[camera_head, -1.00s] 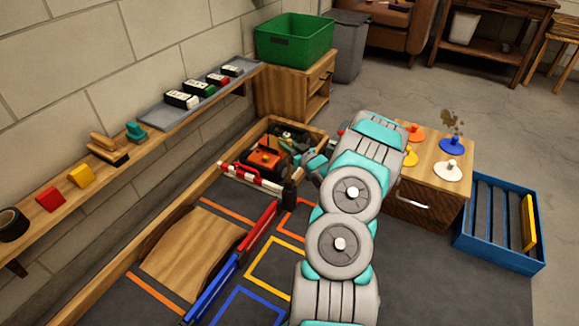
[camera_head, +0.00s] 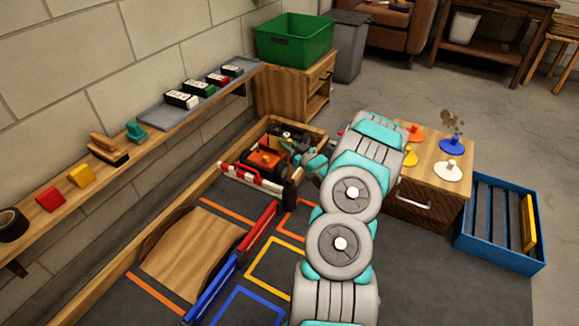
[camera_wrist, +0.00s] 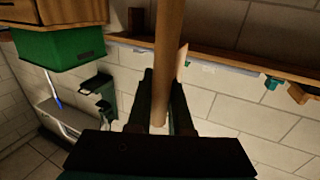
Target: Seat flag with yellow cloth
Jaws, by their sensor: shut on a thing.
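My gripper (camera_wrist: 164,110) is shut on a wooden pole (camera_wrist: 168,55), which runs up between its fingers in the wrist view. A thin pale edge (camera_wrist: 183,62) shows beside the pole; I cannot tell whether it is cloth. In the head view my gripper (camera_head: 304,160) is over the right part of the wooden-walled box, partly hidden by my arm. No yellow cloth can be made out. A yellow round base (camera_head: 410,156) sits on the wooden cabinet (camera_head: 430,184), partly behind my arm.
An orange car (camera_head: 265,160) is in the box, behind a red-and-white barrier (camera_head: 255,178). Orange, blue (camera_head: 453,145) and white bases (camera_head: 451,171) stand on the cabinet. A wall shelf (camera_head: 150,135) runs along the left. A blue crate (camera_head: 490,246) is at the right.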

